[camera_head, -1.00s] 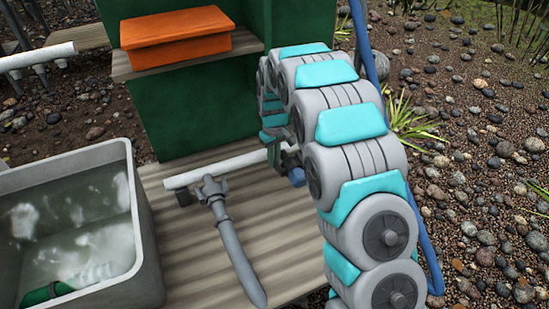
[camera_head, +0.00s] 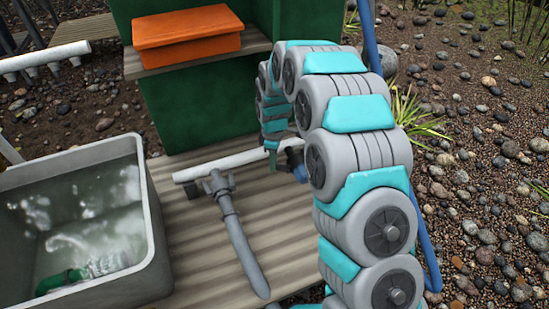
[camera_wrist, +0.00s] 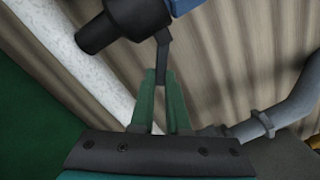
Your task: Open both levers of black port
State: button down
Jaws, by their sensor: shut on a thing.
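The black port (camera_wrist: 135,20) shows at the top of the wrist view, joined to a blue fitting (camera_wrist: 186,5). One thin dark lever (camera_wrist: 162,45) hangs down from it. My gripper (camera_wrist: 162,82) has its green fingers shut on the lower end of this lever. A second lever cannot be made out in either view. In the head view my gripper (camera_head: 272,158) is beside the right end of the white pipe, next to the blue fitting (camera_head: 297,164). My arm hides much of the port there.
The white pipe (camera_head: 225,164) and a grey valve with hose (camera_head: 230,225) lie on the ribbed board (camera_head: 185,245). A grey water tub (camera_head: 152,235) stands at left, a green cabinet (camera_head: 190,110) with an orange box (camera_head: 188,42) behind. Pebbly ground (camera_head: 480,150) lies right.

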jog(key=shift+s+n, duration=0.25)
jog(key=shift+n, duration=0.35)
jog(key=shift+s, duration=0.1)
jog(key=c, duration=1.2)
grip_release()
jog(key=shift+r+p, duration=0.35)
jog(key=shift+r, duration=3.55)
